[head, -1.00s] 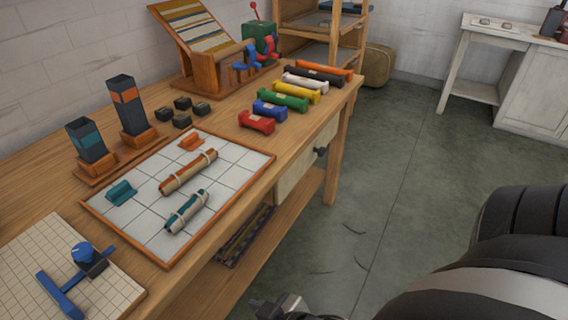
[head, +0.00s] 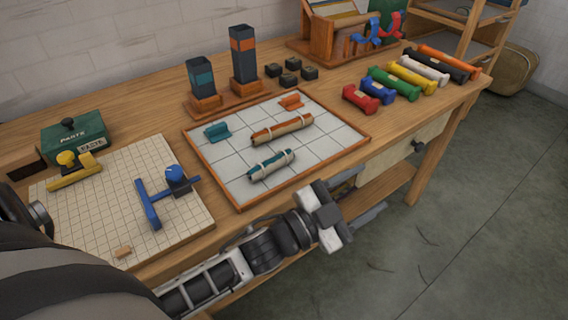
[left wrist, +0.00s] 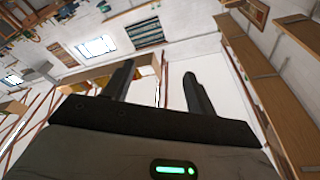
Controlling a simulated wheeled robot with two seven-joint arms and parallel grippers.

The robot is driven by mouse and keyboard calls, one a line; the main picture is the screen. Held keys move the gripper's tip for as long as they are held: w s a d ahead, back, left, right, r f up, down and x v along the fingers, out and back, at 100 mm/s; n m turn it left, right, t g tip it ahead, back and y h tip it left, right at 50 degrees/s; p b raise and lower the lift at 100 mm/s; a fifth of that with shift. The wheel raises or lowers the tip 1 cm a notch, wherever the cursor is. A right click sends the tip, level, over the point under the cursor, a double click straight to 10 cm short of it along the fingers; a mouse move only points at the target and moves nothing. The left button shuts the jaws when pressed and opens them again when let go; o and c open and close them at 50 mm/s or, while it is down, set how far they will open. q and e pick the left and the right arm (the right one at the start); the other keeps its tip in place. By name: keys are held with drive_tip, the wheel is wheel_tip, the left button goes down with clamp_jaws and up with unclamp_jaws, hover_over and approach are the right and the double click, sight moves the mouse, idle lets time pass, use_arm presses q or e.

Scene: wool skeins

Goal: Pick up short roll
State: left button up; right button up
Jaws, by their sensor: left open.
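The short roll (head: 271,164), teal and tan with light ties, lies on the white gridded tray (head: 232,181) with an orange-brown rim. A longer orange-brown roll (head: 282,130) lies just behind it. My left gripper (head: 333,214) is open and empty, in front of the tray's near edge, to the right of the short roll and apart from it. In the left wrist view its two fingers (left wrist: 158,78) stand apart with nothing between them; that view shows walls and shelves, not the roll. My right gripper is out of view.
Teal (head: 217,131) and orange (head: 291,102) pieces sit at the tray's back. Coloured skeins (head: 393,83) line the right. A gridded board (head: 100,205) with a blue tool (head: 150,200) lies left.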

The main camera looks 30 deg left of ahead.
use_arm(q)
drive_tip(key=d+r+m+g+h, duration=0.4)
drive_tip(key=r+m+h, duration=0.25)
drive_tip(key=m, duration=0.25)
drive_tip(key=m+g+y, duration=1.3)
drive_tip(key=m+y, duration=0.4)
drive_tip(key=m, duration=0.1)
hover_over(276, 156)
drive_tip(key=shift+h, duration=0.25)
wheel_tip(276, 156, down, 7)
drive_tip(key=shift+w+a+f+b, duration=0.15)
drive_tip(key=shift+f+b, duration=0.05)
drive_tip(key=shift+b, duration=0.15)
drive_tip(key=shift+f+p, duration=0.35)
drive_tip(key=shift+f, duration=2.3)
drive_tip(key=c, duration=1.1)
